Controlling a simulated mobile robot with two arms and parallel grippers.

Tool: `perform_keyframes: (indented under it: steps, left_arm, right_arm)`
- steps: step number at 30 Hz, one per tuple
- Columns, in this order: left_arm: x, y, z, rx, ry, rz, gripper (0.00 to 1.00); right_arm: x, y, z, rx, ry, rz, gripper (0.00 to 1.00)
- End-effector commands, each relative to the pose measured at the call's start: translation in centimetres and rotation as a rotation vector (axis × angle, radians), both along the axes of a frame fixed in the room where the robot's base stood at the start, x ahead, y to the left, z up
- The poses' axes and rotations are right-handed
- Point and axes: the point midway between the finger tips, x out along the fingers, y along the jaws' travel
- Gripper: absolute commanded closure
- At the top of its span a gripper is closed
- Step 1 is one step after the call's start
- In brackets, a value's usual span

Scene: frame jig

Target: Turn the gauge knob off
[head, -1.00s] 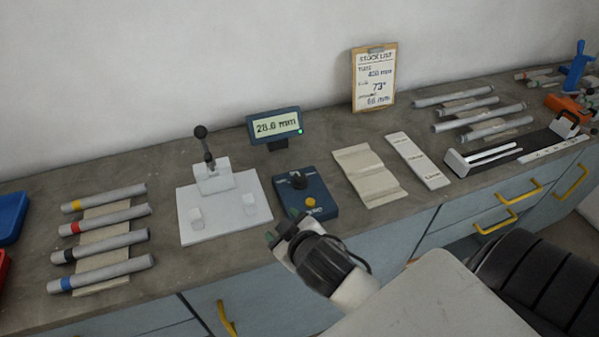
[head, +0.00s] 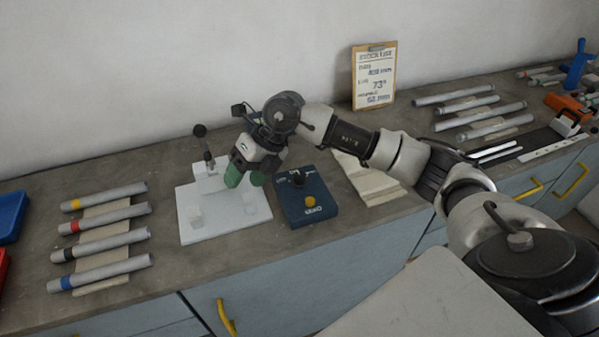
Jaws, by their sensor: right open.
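The gauge box (head: 318,200) is a dark blue block on the bench with a yellow button and a black knob (head: 298,179) on top. My right gripper (head: 245,178), with green fingertips, is open and empty. In the head view it appears just left of the knob, over the right side of the white plate (head: 222,222), apart from the knob. The gauge's display is hidden behind my right arm and gripper. My left gripper is not in view.
A white fixture with a black-knobbed lever (head: 200,131) stands on the plate, close to my gripper. Several marked tubes (head: 110,217) lie at the left. A stock list clipboard (head: 374,76) leans on the wall. My arm partly covers a beige tray (head: 372,186).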

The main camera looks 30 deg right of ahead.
Motion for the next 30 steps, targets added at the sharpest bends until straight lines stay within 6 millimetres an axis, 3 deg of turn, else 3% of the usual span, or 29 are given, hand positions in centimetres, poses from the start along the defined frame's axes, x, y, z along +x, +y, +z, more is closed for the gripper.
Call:
perform_keyframes:
  steps: [1,3,6,9,14,24,30]
  left_arm:
    - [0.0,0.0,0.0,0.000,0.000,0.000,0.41]
    - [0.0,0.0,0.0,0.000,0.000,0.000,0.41]
    - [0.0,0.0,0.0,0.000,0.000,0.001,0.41]
    - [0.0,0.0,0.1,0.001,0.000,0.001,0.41]
    - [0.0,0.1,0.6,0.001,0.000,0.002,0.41]
    - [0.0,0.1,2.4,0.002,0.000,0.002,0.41]
    - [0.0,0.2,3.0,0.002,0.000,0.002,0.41]
  right_arm:
    - [0.8,-3.4,0.3,-0.147,0.021,-0.030,0.39]
    - [1.2,-7.3,0.8,-0.314,0.062,-0.073,0.39]
    - [1.3,-11.3,1.7,-0.478,0.110,-0.134,0.39]
    - [1.2,-13.5,2.3,-0.563,0.141,-0.172,0.39]
    - [1.0,-14.2,1.3,-0.594,0.158,-0.184,0.39]
    - [1.0,-14.0,-4.9,-0.589,0.157,-0.179,0.39]
    - [1.1,-14.0,-7.4,-0.588,0.154,-0.180,0.39]
